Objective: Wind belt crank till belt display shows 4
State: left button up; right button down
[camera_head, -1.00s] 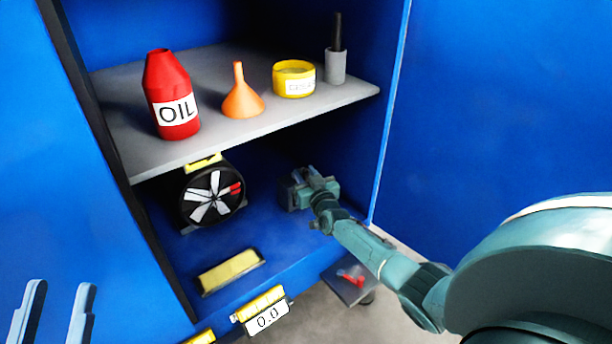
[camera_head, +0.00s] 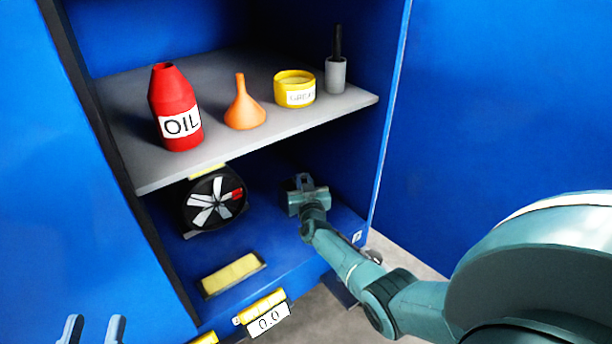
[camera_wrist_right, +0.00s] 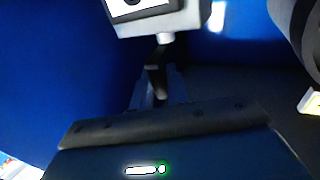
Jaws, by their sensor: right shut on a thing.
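My right gripper (camera_head: 304,184) is inside the lower compartment of the blue cabinet, right of a black wheel (camera_head: 196,218) with white spokes and one red mark. In the right wrist view its fingers (camera_wrist_right: 158,92) are shut on a dark handle (camera_wrist_right: 155,80) below a light grey box (camera_wrist_right: 165,20). This looks like the crank; in the head view it is hidden behind my gripper. My left gripper (camera_head: 92,330) is open and empty at the bottom left, outside the cabinet.
The grey shelf (camera_head: 270,122) above holds a red oil bottle (camera_head: 176,105), an orange funnel (camera_head: 244,108), a yellow grease tin (camera_head: 295,90) and a grey brush pot (camera_head: 336,75). A yellow block (camera_head: 231,274) lies on the compartment floor. Cabinet walls flank my right arm.

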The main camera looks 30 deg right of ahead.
jog(key=a+m+g+h+b, duration=0.1)
jog(key=m+g+h+b, duration=0.1)
jog(key=w+m+g+h+b, duration=0.1)
jog(key=m+g+h+b, duration=0.1)
jog(key=h, duration=0.1)
jog(key=a+m+g+h+b, duration=0.1)
jog(key=m+g+h+b, duration=0.1)
jog(key=shift+w+a+f+h, duration=0.1)
jog(key=shift+w+a+h, duration=0.05)
jog(key=shift+a+h, duration=0.2)
pick_arm(q)
notch_tip(320, 180, up, 8)
jog(key=m+t+h+b, duration=0.1)
jog(key=m+h, duration=0.6)
jog(key=h, duration=0.1)
jog(key=shift+w+a+m, duration=0.15)
jog(key=shift+a+m, duration=0.25)
pick_arm(e)
jog(key=shift+a+m+g, duration=0.1)
jog(key=shift+m+g, duration=0.3)
jog(key=c, duration=1.4)
grip_release()
jog(key=shift+c, duration=0.2)
jog(key=shift+a, duration=0.1)
